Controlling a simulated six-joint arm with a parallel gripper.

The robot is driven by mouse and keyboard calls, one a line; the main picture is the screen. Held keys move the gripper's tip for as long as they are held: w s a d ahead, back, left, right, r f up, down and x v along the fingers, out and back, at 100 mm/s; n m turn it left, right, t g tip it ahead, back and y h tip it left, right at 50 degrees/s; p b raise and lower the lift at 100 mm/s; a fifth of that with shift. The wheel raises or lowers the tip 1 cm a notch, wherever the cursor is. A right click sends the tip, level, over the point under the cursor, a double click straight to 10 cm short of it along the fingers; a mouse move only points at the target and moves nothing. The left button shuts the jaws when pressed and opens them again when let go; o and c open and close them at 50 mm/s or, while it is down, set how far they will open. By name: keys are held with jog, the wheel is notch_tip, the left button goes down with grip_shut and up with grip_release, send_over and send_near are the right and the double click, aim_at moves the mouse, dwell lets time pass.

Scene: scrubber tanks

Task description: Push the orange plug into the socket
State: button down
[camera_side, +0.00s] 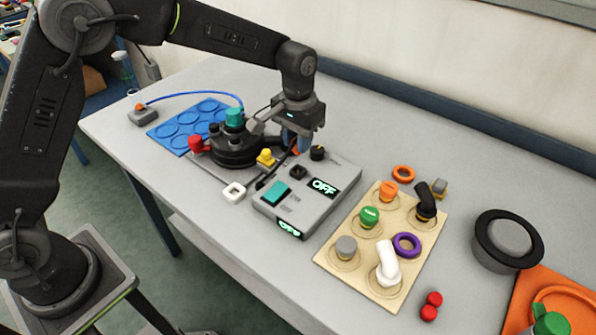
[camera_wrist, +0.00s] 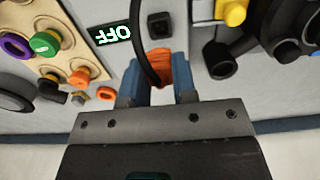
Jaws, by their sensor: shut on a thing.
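The orange plug (camera_wrist: 160,62) is between the two fingers of my gripper (camera_wrist: 158,88), which is shut on it. A black cable (camera_wrist: 139,40) runs from the plug over the grey box. In the side view my gripper (camera_side: 295,140) is at the back left edge of the grey box (camera_side: 318,202), and only a sliver of the plug (camera_side: 295,152) shows. A black square fitting (camera_side: 298,172) on the box top, which looks like a socket, also shows in the wrist view (camera_wrist: 160,24), just beyond the plug. The plug's tip is hidden; I cannot tell whether it touches the box.
The box's display (camera_side: 324,187) reads OFF. A black knob (camera_side: 317,153) stands near my gripper. A black round tank unit (camera_side: 236,147) with a yellow knob (camera_side: 265,157) is close on the left. A beige board (camera_side: 335,262) with several coloured knobs lies right of the box.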

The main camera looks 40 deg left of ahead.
jog(key=shift+f, duration=2)
jog(key=shift+f, duration=0.45)
jog(key=shift+f, duration=0.5)
jog(key=c, duration=0.8)
grip_release()
jog(key=shift+c, duration=0.2)
jog(key=shift+o, duration=0.4)
jog(key=o, duration=0.4)
jog(key=shift+r, duration=4.25)
